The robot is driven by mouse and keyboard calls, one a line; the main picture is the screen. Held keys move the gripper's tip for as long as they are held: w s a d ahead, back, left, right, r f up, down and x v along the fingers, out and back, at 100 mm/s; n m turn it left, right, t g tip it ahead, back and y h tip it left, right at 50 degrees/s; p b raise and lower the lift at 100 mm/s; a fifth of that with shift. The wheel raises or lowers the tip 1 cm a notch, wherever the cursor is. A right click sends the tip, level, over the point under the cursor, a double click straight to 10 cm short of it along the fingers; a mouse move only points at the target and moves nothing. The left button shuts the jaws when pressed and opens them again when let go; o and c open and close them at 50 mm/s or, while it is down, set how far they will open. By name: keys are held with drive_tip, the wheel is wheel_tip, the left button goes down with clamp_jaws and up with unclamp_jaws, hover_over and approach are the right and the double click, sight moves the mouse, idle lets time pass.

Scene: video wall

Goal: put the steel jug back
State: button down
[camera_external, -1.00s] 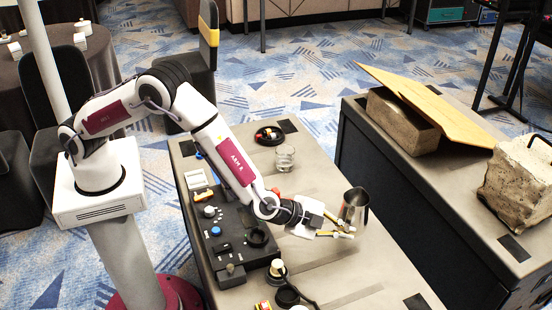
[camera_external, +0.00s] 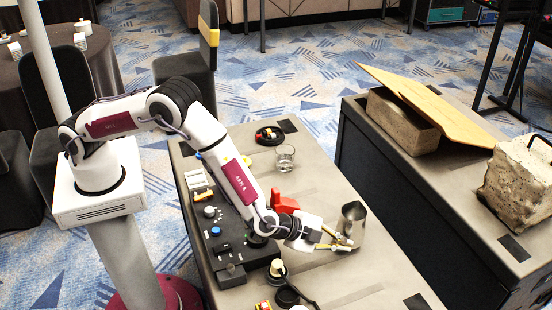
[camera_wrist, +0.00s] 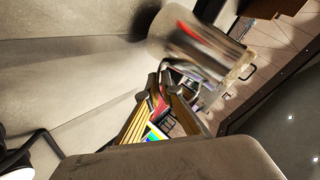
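The steel jug (camera_external: 355,220) stands on the grey table near its right edge. In the wrist view the jug (camera_wrist: 195,45) is blurred and looks tilted, just beyond the fingertips. My gripper (camera_external: 347,241) is low at the jug's near left side, its two yellow-edged fingers apart. The fingers overlap the jug in the external view; whether they touch it I cannot tell. In the wrist view my gripper (camera_wrist: 163,80) points towards the jug. The jug's handle is not clear in the external view.
A black control panel (camera_external: 228,240) lies left of the jug. A red object (camera_external: 284,203) and a glass (camera_external: 285,157) stand farther back. A dark dish (camera_external: 269,136) is at the far end. A second table holds a stone block (camera_external: 520,185).

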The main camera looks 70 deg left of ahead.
drive_tip(key=shift+f, duration=1.3)
drive_tip(key=shift+f, duration=0.1)
drive_tip(key=c, duration=2.2)
unclamp_jaws()
drive_tip(key=shift+f, duration=0.1)
drive_tip(key=shift+c, duration=0.2)
drive_tip(key=shift+s+r, duration=0.1)
drive_tip(key=shift+r, duration=0.15)
drive_tip(key=v, duration=1.1)
drive_tip(key=shift+s+r, duration=0.2)
drive_tip(key=shift+s, duration=0.05)
drive_tip(key=shift+a, duration=0.1)
drive_tip(key=shift+r, duration=0.1)
